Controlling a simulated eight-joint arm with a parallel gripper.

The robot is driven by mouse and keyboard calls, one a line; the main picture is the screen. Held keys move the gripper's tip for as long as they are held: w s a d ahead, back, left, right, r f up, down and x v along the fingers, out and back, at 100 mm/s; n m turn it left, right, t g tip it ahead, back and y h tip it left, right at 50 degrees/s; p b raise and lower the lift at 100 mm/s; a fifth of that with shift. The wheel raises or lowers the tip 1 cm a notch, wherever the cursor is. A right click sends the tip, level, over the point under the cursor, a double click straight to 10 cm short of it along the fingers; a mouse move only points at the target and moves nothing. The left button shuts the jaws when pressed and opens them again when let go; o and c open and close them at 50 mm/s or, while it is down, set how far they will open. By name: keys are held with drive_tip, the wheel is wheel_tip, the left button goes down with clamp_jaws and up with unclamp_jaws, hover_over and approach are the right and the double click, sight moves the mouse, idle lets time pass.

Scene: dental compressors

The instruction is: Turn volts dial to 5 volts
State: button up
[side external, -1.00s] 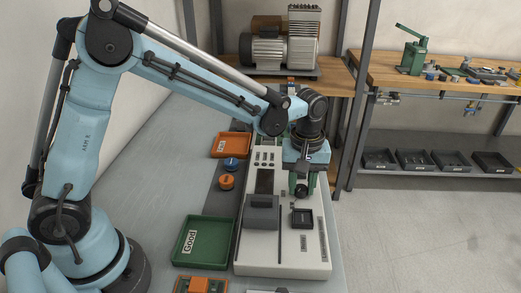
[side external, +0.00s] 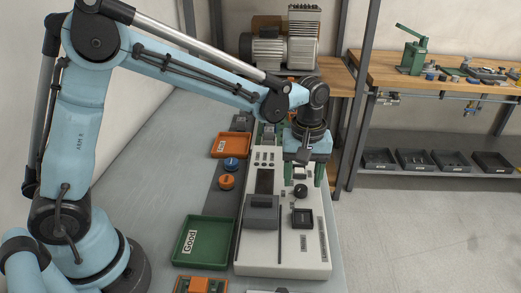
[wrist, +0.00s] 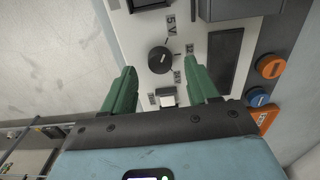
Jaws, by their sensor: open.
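The volts dial is a round black knob (side external: 300,190) on the white test panel (side external: 270,262). In the wrist view the dial (wrist: 160,60) sits just beyond and between my fingertips, with a "5V" label above it and other small labels around it. My gripper (side external: 303,174) is above the far part of the panel, pointing down. In the wrist view its two green fingers (wrist: 163,80) are spread apart and empty, clear of the dial. A small light switch or button (wrist: 167,96) lies between the fingers. The dial's pointer direction is too small to tell.
A green "Good" tray (side external: 205,219) and an orange tray (side external: 231,137) stand left of the panel. Blue and orange buttons (side external: 227,181) lie between. A grey block (side external: 261,210) and a black square part (side external: 302,218) sit on the panel near the dial.

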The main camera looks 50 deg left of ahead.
sight(298, 188)
wheel_tip(298, 188, up, 10)
drive_tip(key=shift+f, duration=0.15)
drive_tip(key=shift+s, duration=0.1)
idle(0.4)
drive_tip(key=s+a+f+m+t, duration=0.3)
drive_tip(key=s+a+m+t, duration=0.4)
drive_tip(key=s, duration=0.6)
drive_tip(key=shift+a+m, duration=1.1)
drive_tip(key=shift+a, duration=0.15)
